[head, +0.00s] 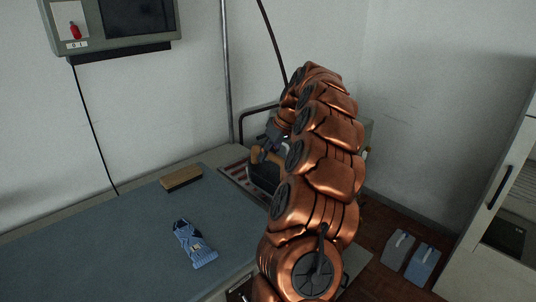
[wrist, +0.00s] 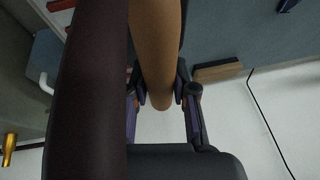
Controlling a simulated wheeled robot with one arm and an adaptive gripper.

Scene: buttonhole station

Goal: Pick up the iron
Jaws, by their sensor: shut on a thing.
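The iron (head: 264,174) is at the back right of the blue-grey table, by a red-striped rest (head: 234,174). Its dark body is partly hidden behind my arm. My gripper (head: 269,147) is at its tan handle. In the wrist view my gripper (wrist: 158,89) has one finger on each side of the tan handle (wrist: 156,45) and is shut on it. The iron's sole is hidden, so I cannot tell whether it touches the rest.
A dark hose (head: 271,38) hangs beside my arm. The table's left part is clear.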

